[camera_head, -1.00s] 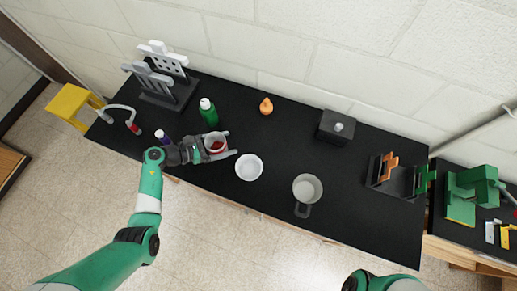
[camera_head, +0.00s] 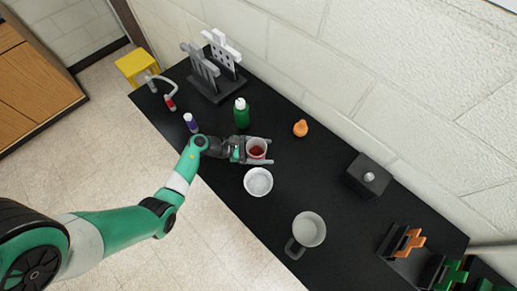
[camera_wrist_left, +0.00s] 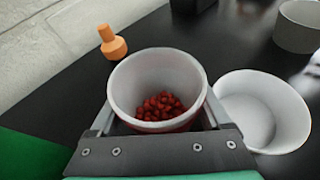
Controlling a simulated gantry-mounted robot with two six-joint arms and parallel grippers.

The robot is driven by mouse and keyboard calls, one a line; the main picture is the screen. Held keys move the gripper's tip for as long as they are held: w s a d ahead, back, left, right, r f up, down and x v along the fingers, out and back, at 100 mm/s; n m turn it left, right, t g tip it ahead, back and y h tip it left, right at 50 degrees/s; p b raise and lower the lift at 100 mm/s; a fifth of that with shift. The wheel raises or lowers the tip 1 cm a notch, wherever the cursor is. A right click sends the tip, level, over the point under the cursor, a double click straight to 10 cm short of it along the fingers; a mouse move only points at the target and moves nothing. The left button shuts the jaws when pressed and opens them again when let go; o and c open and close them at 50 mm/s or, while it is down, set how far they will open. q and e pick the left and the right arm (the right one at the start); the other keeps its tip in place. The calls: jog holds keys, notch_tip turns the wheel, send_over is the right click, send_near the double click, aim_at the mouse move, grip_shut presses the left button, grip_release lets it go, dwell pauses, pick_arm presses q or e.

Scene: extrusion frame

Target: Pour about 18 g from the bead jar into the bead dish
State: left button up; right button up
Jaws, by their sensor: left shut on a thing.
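The bead jar (camera_head: 257,146) is a whitish cup with red beads in its bottom; it also shows in the left wrist view (camera_wrist_left: 158,75). My left gripper (camera_head: 262,150) is shut on the jar, with one finger along each side. The jar looks close to upright. The bead dish (camera_head: 258,181) is a white round bowl on the black bench, just in front of the jar in the head view. In the left wrist view the dish (camera_wrist_left: 262,108) is right of the jar and its visible inside looks empty. My right gripper is out of view.
A grey mug (camera_head: 309,229) stands right of the dish. An orange weight-shaped object (camera_head: 300,128) and a dark box (camera_head: 369,175) are farther back. Bench between dish and mug is clear.

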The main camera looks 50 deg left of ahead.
pick_arm(q)
jog(key=shift+s+d+r+m+t+y+p, duration=0.15)
jog(key=shift+d+r+m+y+p, duration=0.15)
jog(key=shift+r, duration=0.2)
jog(key=shift+s+d+r+m+t+y+p, duration=0.15)
jog(key=shift+r+m+p, duration=0.2)
jog(key=shift+r, duration=0.2)
jog(key=shift+s+d+r+m+t+y+p, duration=0.15)
jog(key=shift+d+r+m+p, duration=0.15)
jog(key=shift+r, duration=0.2)
jog(key=d+m+t+y+b, duration=0.1)
jog(key=m+b, duration=0.2)
jog(key=b, duration=0.1)
jog(key=s+r+m+t+b, duration=0.1)
jog(key=m+t+b, duration=0.1)
jog(key=b, duration=0.3)
jog(key=d+r+m+t+y+b, duration=0.1)
jog(key=m+b, duration=0.3)
jog(key=shift+s+d+y, duration=0.3)
jog(key=shift+s+d, duration=0.05)
jog(key=shift+s+d+f+m+t+b, duration=0.2)
jog(key=shift+f+m+t+b, duration=0.5)
jog(key=shift+b, duration=1.5)
